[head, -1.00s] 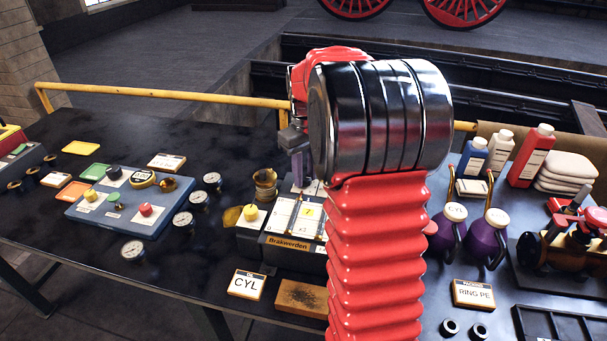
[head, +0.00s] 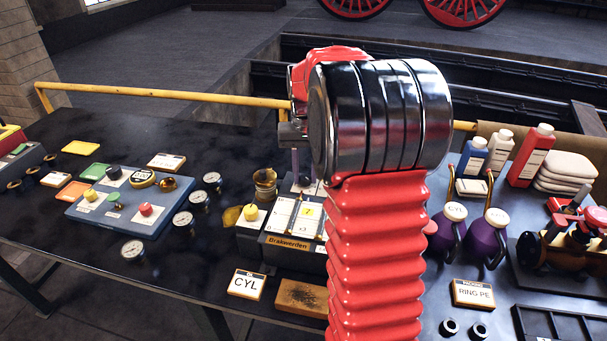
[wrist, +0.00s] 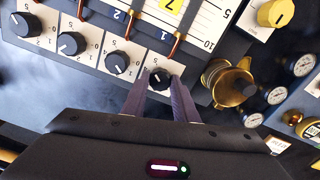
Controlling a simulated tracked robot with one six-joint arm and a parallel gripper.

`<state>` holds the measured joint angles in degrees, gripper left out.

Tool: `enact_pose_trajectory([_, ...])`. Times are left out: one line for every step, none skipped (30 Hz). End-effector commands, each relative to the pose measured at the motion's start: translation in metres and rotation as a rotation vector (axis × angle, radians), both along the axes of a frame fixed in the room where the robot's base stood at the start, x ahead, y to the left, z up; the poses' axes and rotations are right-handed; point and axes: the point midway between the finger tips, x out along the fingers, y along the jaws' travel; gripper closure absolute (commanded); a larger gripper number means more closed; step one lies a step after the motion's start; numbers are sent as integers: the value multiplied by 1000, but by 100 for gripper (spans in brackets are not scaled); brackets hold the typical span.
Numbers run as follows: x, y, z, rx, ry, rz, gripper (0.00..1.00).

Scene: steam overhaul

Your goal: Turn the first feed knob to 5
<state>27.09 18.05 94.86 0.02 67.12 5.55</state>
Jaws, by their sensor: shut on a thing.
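A row of black feed knobs on white scale plates lines the Brakwerden box (head: 283,242). In the wrist view, my gripper (wrist: 161,84) has its two purple fingers on either side of the end knob (wrist: 160,77), the one nearest the brass cup and the printed 1. It is shut on that knob. The knob's pale pointer mark is small, and I cannot read its setting. The other knobs (wrist: 117,62) stand free, with pale pointer marks. In the head view, the fingers reach down behind the box and my arm hides part of it.
The brass cup (wrist: 230,82) stands close beside the gripped knob. A yellow knob (head: 250,212) is on the box's left part. Gauges (head: 184,219) and a blue panel (head: 125,205) lie left. Purple oil cans (head: 487,240) stand right of my arm.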

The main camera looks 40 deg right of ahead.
Motion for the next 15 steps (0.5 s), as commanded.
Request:
enact_pose_trajectory([0, 1, 0, 1, -1, -35, 96])
enact_pose_trajectory([0, 0, 0, 1, 0, -57, 96])
enact_pose_trajectory([0, 0, 0, 1, 0, -85, 96])
enact_pose_trajectory([0, 0, 0, 1, 0, -104, 96])
enact_pose_trajectory([0, 0, 0, 1, 0, -121, 96])
enact_pose_trajectory([0, 0, 0, 1, 0, -143, 96])
enact_pose_trajectory([0, 0, 0, 1, 0, -157, 96])
enact_pose_trajectory([0, 0, 0, 1, 0, -171, 96])
enact_pose_trajectory([0, 0, 0, 0, -1, -186, 96])
enact_pose_trajectory([0, 0, 0, 0, -1, -197, 96])
enact_pose_trajectory([0, 0, 0, 0, -1, -205, 96])
enact_pose_trajectory([0, 0, 0, 0, -1, -215, 96])
enact_pose_trajectory([0, 0, 0, 0, -1, -221, 96])
enact_pose_trajectory([0, 0, 0, 0, -1, -226, 96])
enact_pose_trajectory([0, 0, 0, 0, -1, -231, 96])
